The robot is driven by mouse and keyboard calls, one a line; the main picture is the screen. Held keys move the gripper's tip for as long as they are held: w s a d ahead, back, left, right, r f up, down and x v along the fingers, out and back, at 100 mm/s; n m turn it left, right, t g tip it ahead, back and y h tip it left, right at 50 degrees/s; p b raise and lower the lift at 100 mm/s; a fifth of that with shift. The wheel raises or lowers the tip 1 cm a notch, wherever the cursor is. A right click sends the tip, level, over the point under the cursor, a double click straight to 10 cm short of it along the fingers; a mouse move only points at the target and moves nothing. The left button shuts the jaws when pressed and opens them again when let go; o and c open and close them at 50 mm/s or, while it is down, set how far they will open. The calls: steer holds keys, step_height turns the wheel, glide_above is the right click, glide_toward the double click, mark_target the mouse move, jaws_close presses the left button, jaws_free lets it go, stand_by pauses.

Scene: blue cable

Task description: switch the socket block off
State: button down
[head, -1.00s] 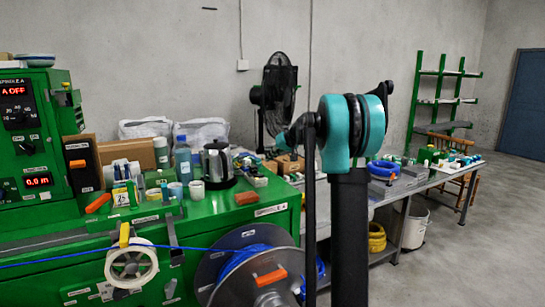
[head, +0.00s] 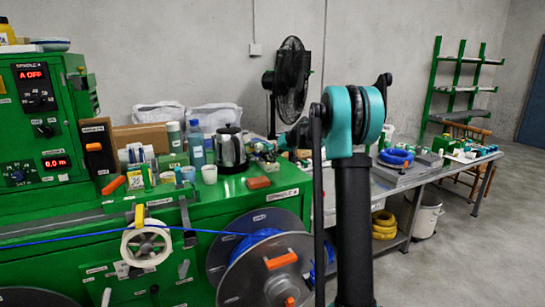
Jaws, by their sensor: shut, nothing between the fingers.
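I cannot make out a socket block in the head view; it may be hidden behind my arm or too small to tell among the things on the benches. My own arm (head: 352,122), with a teal and black joint, stands upright in front of the benches. My gripper does not show in this view.
A green machine (head: 38,125) with red displays stands at left. Its green top (head: 235,190) bears a kettle (head: 231,147), bottles and cups. A blue cable reel (head: 268,268) hangs in front. A grey bench (head: 415,181) with small parts runs right. Open floor lies at right.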

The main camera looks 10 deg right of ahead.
steer(key=shift+s+a+f+h, duration=0.1)
steer(key=shift+a+f+h, duration=0.1)
steer(key=shift+h, duration=0.1)
steer(key=shift+d, duration=0.2)
steer(key=shift+w+d, duration=0.3)
steer(key=shift+d, duration=0.35)
